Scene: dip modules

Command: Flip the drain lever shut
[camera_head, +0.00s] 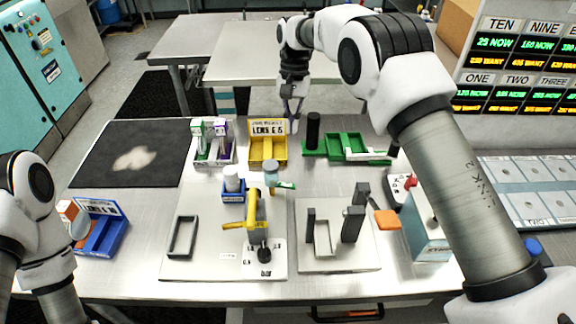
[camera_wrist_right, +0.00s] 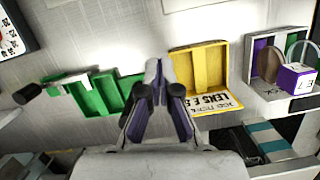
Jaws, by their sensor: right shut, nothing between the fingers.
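No part is clearly marked as the drain lever, so I cannot tell which one it is. A yellow post with a yellow side handle (camera_head: 233,226) stands on a white base plate at the table's front middle. A green tray (camera_head: 345,145) at the back has a white bar (camera_head: 365,153) lying across its front; the tray also shows in the wrist view (camera_wrist_right: 100,93). My right gripper (camera_head: 293,112) is shut and empty, above the back of the table between the yellow bin and the green tray. It also shows in the wrist view (camera_wrist_right: 157,78). My left gripper is out of view.
A yellow labelled bin (camera_head: 281,160) stands left of the green tray. A black cylinder (camera_head: 313,127) stands upright at its left end. A grey fixture (camera_head: 352,224) and an orange paddle (camera_head: 387,220) are front right. A blue bin (camera_head: 108,237) is left. A dark mat (camera_head: 110,175) lies back left.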

